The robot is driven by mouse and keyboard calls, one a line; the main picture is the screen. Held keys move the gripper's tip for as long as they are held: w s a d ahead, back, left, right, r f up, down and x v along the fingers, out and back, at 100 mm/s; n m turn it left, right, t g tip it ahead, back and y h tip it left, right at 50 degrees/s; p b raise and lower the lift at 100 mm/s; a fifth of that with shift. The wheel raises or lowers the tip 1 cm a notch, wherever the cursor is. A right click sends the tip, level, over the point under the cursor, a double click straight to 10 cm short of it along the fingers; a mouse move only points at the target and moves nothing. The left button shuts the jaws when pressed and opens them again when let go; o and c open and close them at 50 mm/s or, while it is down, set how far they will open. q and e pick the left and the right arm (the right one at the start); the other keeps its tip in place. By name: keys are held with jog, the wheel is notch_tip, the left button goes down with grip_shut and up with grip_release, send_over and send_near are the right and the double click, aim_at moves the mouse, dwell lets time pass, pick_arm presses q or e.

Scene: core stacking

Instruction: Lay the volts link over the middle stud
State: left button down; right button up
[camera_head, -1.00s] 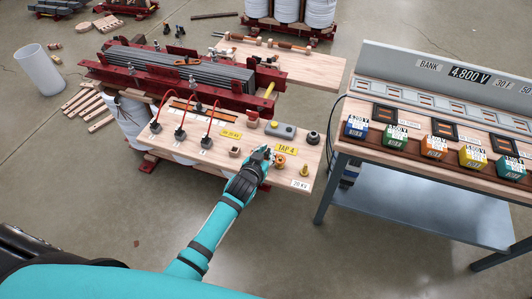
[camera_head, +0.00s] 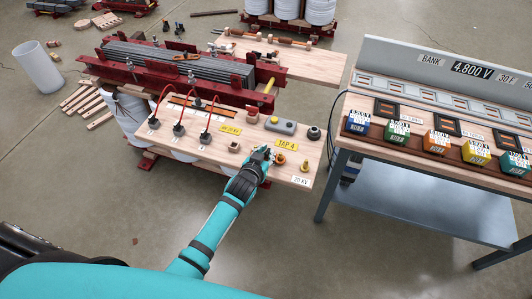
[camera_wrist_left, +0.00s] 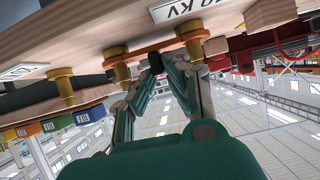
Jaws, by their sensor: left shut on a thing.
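The volts link is a flat orange-copper bar (camera_wrist_left: 155,48) in the left wrist view, with a dark knob between its ends. It spans two gold studs, the middle stud (camera_wrist_left: 118,68) and an end stud (camera_wrist_left: 194,46); I cannot tell how fully it is seated. A third gold stud (camera_wrist_left: 63,86) stands apart from it. My left gripper (camera_wrist_left: 157,66) is shut on the dark knob, close to the board. In the head view, my left gripper (camera_head: 262,155) is at the board's front right and hides most of the link. My right gripper is not in view.
To the right, a bench (camera_head: 345,143) holds several coloured blocks. Open floor lies in front.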

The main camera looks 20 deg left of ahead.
pick_arm(q)
jog(key=c, duration=1.3)
grip_release()
jog(key=shift+o, duration=0.2)
jog(key=shift+s, duration=0.1)
jog(key=v, duration=1.1)
jog(key=shift+s+r, duration=0.25)
jog(key=shift+s, duration=0.1)
